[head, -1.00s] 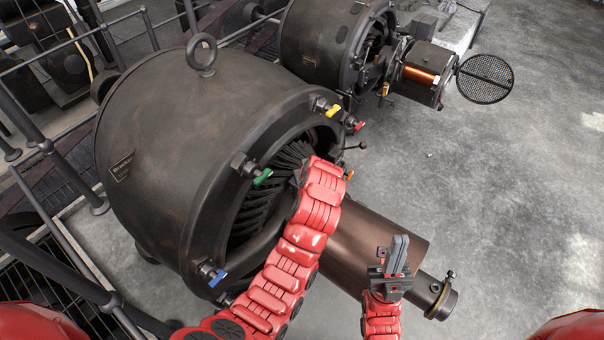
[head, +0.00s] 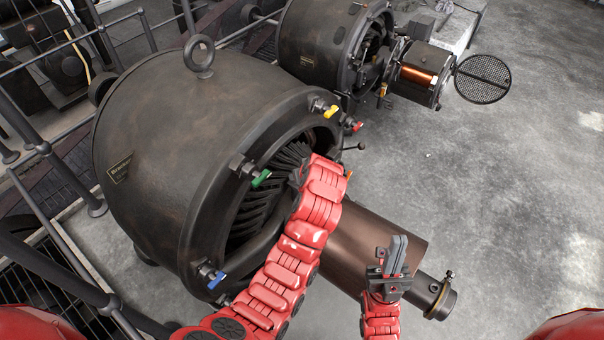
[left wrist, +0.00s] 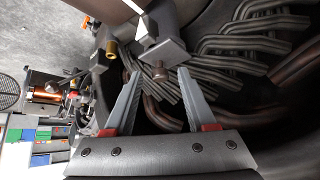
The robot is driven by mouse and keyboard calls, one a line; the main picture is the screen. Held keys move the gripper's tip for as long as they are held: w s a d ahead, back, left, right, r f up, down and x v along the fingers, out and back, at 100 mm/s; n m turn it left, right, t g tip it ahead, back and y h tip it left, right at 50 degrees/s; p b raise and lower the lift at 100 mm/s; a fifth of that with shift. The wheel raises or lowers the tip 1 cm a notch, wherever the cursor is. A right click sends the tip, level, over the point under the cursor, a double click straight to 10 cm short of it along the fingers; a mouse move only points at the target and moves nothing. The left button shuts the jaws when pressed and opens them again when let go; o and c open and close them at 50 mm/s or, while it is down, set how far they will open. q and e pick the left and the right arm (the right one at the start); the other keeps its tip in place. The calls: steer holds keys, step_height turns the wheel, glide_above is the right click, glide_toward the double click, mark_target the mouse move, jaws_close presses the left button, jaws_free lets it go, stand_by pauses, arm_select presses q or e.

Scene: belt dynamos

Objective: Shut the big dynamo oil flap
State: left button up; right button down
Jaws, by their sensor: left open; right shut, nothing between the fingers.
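The big dynamo (head: 150,150) is a dark, round machine filling the left of the head view, with a thick shaft (head: 350,248) coming out of its open front. My left arm reaches to this front, and the arm hides its gripper there. In the left wrist view my left gripper (left wrist: 159,78) is open. I cannot make out the oil flap for certain. My right gripper (head: 397,256) is shut and empty, in front of the shaft.
Coloured valve handles, among them green (head: 262,178) and blue (head: 217,280), stick out around the dynamo's rim. Bent dark bars (left wrist: 245,45) lie just beyond the left fingers. A smaller dynamo (head: 320,45) stands behind. Railings (head: 50,155) run along the left. The floor at right is clear.

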arm_select(q)
steer(key=p+v, duration=0.4)
steer(key=v, duration=1.3)
steer(key=shift+r, duration=0.15)
steer(key=shift+s, duration=0.1)
